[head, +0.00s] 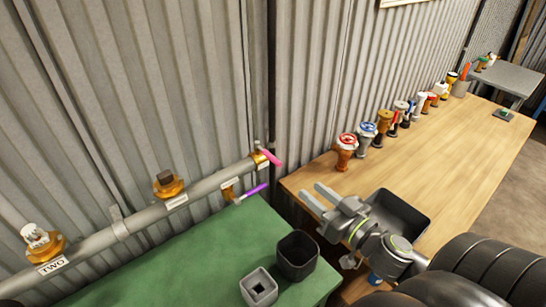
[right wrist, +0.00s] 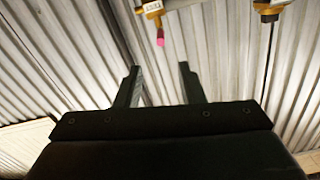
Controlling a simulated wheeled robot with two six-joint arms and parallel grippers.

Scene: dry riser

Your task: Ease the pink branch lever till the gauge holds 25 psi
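The pink branch lever (head: 271,157) is at the right end of the grey riser pipe (head: 205,187), on a brass fitting against the corrugated wall. It also shows in the right wrist view (right wrist: 160,41), beyond and in line with the gap between my fingers. My right gripper (head: 310,191) is open and empty, below and to the right of the lever in the head view and apart from it. Its two spread fingers also show in the right wrist view (right wrist: 160,69). My left gripper is not in view. No gauge can be made out, so no pressure reading shows.
A purple lever (head: 251,191) sits just below the pink one. Brass outlets (head: 168,185) stand along the pipe. Dark (head: 297,256) and grey (head: 258,287) square containers stand on the green bench (head: 208,258). A black tray (head: 408,214) and several valves line the wooden table (head: 445,160).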

